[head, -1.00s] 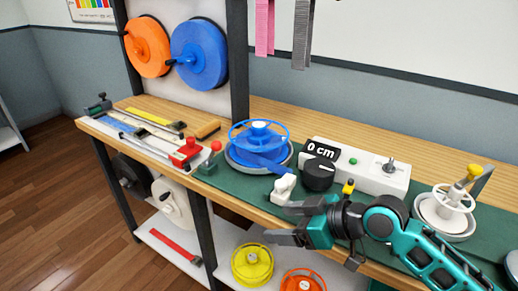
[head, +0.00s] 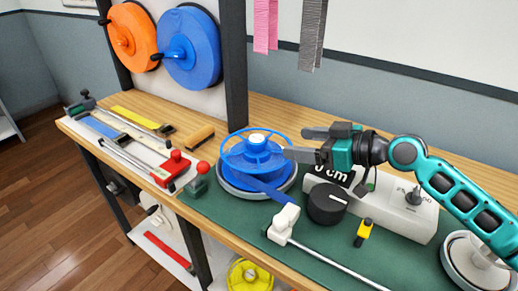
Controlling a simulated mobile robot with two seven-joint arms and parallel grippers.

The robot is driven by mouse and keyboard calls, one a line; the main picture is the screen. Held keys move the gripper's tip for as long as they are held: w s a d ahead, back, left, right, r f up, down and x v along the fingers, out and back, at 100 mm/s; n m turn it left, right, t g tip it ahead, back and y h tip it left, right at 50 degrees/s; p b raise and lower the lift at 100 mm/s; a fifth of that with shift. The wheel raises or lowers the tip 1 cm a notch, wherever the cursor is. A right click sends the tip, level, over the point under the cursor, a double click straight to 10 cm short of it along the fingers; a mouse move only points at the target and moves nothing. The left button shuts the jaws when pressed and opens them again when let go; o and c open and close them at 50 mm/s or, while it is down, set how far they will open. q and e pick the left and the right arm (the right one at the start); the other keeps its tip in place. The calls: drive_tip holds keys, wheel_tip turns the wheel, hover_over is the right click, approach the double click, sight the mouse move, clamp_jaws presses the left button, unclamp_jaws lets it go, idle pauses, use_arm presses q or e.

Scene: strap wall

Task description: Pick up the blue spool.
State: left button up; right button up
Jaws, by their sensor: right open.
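The blue spool (head: 253,153) has an open spoked rim on top and a white hub. It sits on a grey round base on the green mat (head: 290,258), with a blue strap running from it toward a white clamp (head: 284,222). My right gripper (head: 294,144) reaches in from the right at the spool's right side. Its two dark fingers are spread apart and point left, with nothing held between them. Whether a finger touches the spool's rim cannot be told. My left gripper is not in view.
A white box with a display (head: 400,212) and a black knob (head: 328,203) stand right of the spool. A red-knobbed tool (head: 199,178) stands at its left. Orange (head: 131,38) and blue (head: 192,48) reels hang behind. A yellow spool (head: 247,276) is on the lower shelf.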

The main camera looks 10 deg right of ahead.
sight(258, 139)
drive_tip(key=p+x, duration=0.1)
drive_tip(key=x, duration=1.1)
drive_tip(key=shift+w+a+f, duration=0.1)
drive_tip(key=shift+a, duration=0.2)
drive_tip(key=shift+c, duration=0.2)
clamp_jaws()
idle(0.5)
